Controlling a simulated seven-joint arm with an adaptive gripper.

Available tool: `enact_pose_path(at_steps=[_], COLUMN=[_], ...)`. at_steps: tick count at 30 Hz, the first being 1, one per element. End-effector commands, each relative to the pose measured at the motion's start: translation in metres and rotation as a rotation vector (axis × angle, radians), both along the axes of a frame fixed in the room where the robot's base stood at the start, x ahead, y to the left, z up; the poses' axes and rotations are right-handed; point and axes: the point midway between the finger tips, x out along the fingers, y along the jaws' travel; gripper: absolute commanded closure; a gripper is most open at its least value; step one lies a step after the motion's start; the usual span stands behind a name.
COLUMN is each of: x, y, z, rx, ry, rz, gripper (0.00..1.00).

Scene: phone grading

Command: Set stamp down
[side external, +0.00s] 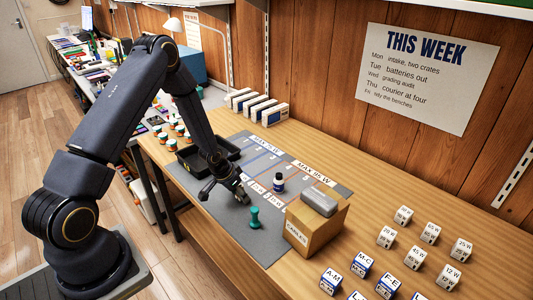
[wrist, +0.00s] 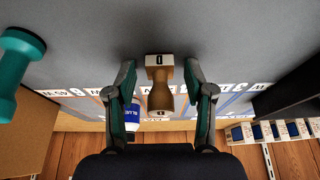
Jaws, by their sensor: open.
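A wooden stamp (wrist: 160,90) with a narrow waist and a white end marked 0 is between the fingers of my gripper (wrist: 160,72) in the wrist view. The fingers are open, with a visible gap on each side of the stamp. In the side view my gripper (side external: 238,190) is low over the grey mat (side external: 213,207) and largely hides the stamp. A green stamp (side external: 254,217) stands apart on the mat, and it also shows at the wrist view's left edge (wrist: 14,70).
A blue-labelled bottle (side external: 278,181) stands close to my gripper. A cables box (side external: 318,226) with a grey case on top is to the right. A black tray (side external: 205,157) lies behind my gripper. White boxes (side external: 262,109) line the wall. Marked cubes (side external: 387,237) occupy the right.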

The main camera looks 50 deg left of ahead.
Motion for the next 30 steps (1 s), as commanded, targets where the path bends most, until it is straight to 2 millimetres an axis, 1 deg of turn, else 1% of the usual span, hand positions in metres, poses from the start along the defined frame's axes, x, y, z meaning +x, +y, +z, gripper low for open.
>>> enact_pose_path(at_steps=[6,10,14,18,21,24,29,30], x=[0.000,-0.003,-0.013,-0.026,-0.034,-0.040,-0.046,-0.047], y=[0.000,0.001,0.001,0.002,0.001,0.001,0.000,-0.001], z=[0.001,0.013,0.038,0.068,0.087,0.101,0.117,0.123], rx=[0.000,0.001,0.001,0.002,0.002,0.001,0.008,0.019], ry=[0.000,-0.001,-0.004,-0.004,-0.004,-0.004,0.000,0.002], rz=[0.000,0.001,0.002,0.003,0.002,0.004,-0.001,-0.003], gripper=[0.47,0.47,0.47,0.47,0.47,0.47,0.47,0.47])
